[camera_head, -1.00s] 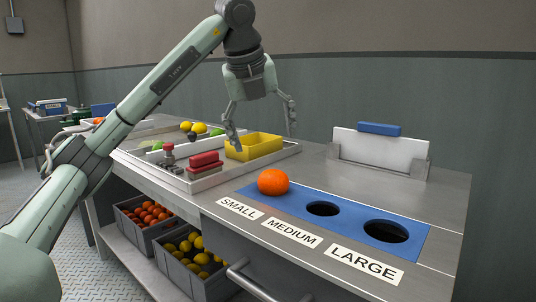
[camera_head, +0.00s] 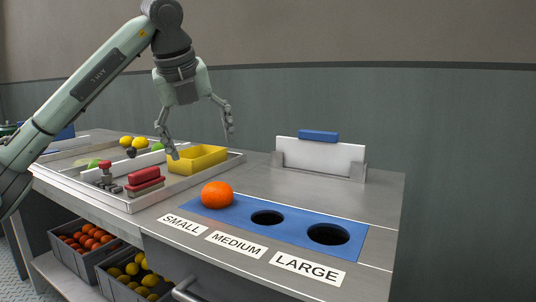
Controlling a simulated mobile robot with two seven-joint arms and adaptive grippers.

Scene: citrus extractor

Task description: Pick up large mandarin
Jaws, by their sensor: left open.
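The large mandarin (camera_head: 217,195) is a bright orange fruit. It sits at the left end of the blue sizing strip (camera_head: 292,213), behind the SMALL label (camera_head: 181,224), and covers that spot. Two dark round holes show to its right, behind the MEDIUM label (camera_head: 236,244) and the LARGE label (camera_head: 307,269). My left gripper (camera_head: 202,147) is open and empty, fingers pointing down. It hangs above and behind the mandarin, near the yellow bin, and does not touch the fruit. My right gripper is not in view.
A tray (camera_head: 128,207) at left holds a yellow bin (camera_head: 197,159) and red-handled tools (camera_head: 145,180). A white board with a blue top (camera_head: 318,156) stands at the back. Crates of fruit (camera_head: 83,246) sit below. The right counter end is clear.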

